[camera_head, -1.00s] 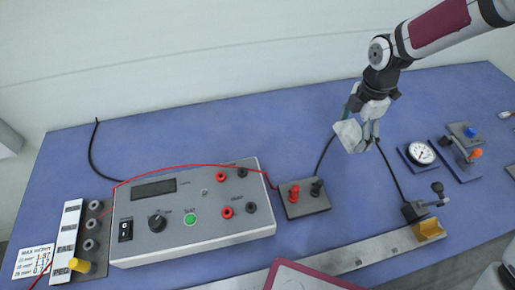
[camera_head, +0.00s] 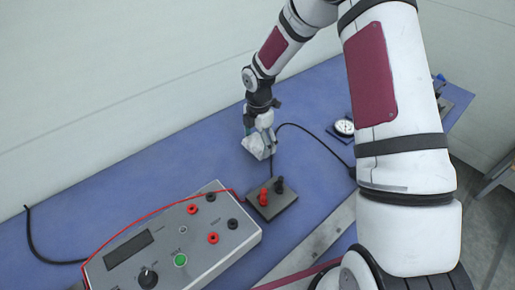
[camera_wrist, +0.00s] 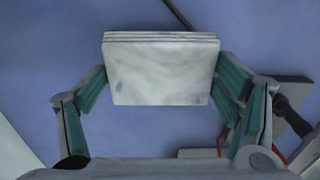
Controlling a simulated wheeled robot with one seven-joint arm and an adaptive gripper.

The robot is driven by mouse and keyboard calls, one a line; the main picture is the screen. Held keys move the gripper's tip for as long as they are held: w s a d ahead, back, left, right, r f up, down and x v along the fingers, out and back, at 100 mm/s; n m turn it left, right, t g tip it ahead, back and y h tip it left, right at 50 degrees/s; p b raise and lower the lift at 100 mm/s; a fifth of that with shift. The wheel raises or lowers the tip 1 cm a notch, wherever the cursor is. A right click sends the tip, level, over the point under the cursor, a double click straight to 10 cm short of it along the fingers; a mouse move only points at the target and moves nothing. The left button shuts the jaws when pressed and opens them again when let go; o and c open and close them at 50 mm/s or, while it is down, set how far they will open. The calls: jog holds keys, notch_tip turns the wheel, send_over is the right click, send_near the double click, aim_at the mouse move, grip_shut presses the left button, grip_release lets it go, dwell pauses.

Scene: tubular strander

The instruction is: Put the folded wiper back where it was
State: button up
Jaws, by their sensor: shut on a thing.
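The folded wiper (camera_wrist: 160,72) is a pale grey-white, layered square pad. In the wrist view it sits between the two fingers of my gripper (camera_wrist: 162,85), which is shut on it. In the head view the wiper (camera_head: 257,146) hangs at the tip of my gripper (camera_head: 261,138), over or on the blue bench top behind the terminal block. I cannot tell whether it touches the bench. A dark cable passes close behind it.
The terminal block (camera_head: 271,203) with red and black posts stands just in front of the wiper. The grey meter box (camera_head: 170,245) is at lower left, with a red lead. A round gauge (camera_head: 344,128) lies right. The blue bench (camera_head: 110,175) is clear at left.

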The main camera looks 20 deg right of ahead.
aim_at(259, 142)
jog(key=shift+d+f, duration=0.1)
jog(key=shift+f, duration=1.55)
jog(key=shift+f, duration=0.15)
jog(key=o, duration=1)
jog(key=shift+o, duration=0.2)
